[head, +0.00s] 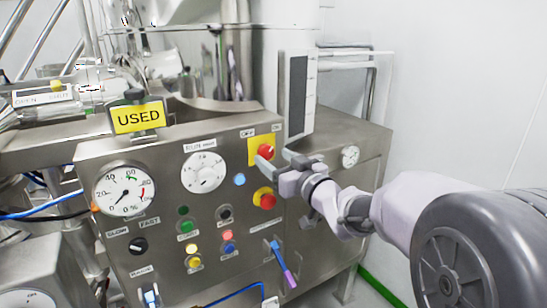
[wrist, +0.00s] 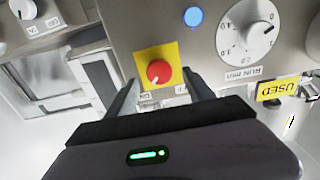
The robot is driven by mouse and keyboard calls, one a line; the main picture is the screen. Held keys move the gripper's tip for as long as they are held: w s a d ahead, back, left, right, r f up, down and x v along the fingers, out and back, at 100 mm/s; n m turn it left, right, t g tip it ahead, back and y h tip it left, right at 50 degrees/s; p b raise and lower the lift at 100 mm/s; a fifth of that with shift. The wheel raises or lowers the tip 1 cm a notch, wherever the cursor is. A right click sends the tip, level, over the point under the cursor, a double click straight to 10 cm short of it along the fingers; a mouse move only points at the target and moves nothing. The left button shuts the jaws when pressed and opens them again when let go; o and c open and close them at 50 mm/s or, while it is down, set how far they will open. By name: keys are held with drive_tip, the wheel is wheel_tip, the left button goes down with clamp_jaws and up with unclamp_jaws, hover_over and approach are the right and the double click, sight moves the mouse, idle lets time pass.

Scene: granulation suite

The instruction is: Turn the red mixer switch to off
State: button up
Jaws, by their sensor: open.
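The red mixer switch (head: 265,151) is a round red knob on a yellow square plate, at the upper right of the steel control panel (head: 165,165). In the wrist view the red switch (wrist: 158,71) shows between the two fingers, beyond their tips. My gripper (head: 276,160) is open in front of the switch, one finger to each side of it. The gripper also shows in the wrist view (wrist: 160,88). I cannot tell whether a finger touches the knob. The small lettering by the plate is too small to read surely.
A second red button (head: 266,200) on yellow sits just below the gripper. A blue-purple lever (head: 283,262) sticks out lower down. A yellow USED sign (head: 138,116) stands on top.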

sight(265, 151)
drive_tip(key=shift+x, duration=1.35)
drive_tip(key=shift+c, duration=0.4)
clamp_jaws()
